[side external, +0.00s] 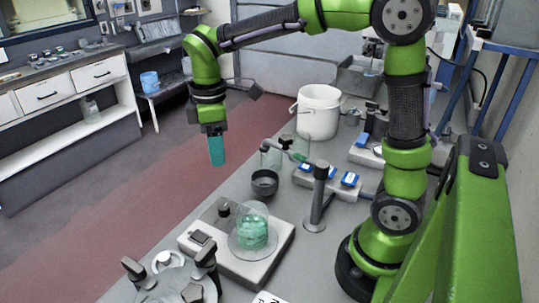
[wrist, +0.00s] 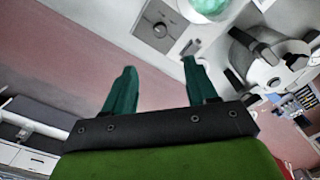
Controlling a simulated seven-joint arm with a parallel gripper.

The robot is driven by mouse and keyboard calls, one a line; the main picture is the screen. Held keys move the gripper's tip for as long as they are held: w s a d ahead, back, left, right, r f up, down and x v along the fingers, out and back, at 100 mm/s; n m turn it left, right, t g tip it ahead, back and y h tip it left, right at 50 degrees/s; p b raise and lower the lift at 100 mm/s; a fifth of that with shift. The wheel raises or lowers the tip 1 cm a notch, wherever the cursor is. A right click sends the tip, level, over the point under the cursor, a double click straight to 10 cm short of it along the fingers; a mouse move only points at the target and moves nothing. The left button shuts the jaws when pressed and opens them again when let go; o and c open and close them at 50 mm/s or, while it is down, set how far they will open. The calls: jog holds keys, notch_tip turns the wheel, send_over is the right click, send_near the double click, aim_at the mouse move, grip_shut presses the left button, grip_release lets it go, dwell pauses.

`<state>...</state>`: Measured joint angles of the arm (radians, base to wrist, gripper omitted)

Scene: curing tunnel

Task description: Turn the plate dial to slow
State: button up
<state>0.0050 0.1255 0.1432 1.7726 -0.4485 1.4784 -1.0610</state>
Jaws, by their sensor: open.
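The plate (side external: 272,262) is a pale box on the grey bench with a round top. A beaker of green contents (side external: 254,229) stands on it. The dial (side external: 224,208) is a dark knob on a grey panel of the plate.
A rocker switch (side external: 200,238) sits on the same panel. A dark bowl (side external: 265,183), a metal post (side external: 318,195) and a white bucket (side external: 318,112) stand behind the plate. A round device with dark clamps (side external: 172,280) is at the front. Space around my gripper is clear.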

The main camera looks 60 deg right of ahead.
aim_at(223, 207)
notch_tip(223, 207, down, 17)
jog(key=shift+r, duration=0.1)
dwell(0.3)
jog(key=c, duration=1.1)
jog(key=shift+o, duration=0.2)
jog(key=shift+m, duration=0.3)
jog(key=m, duration=0.5)
jog(key=shift+m, duration=0.3)
jog(key=m, duration=0.5)
jog(key=shift+m, duration=0.3)
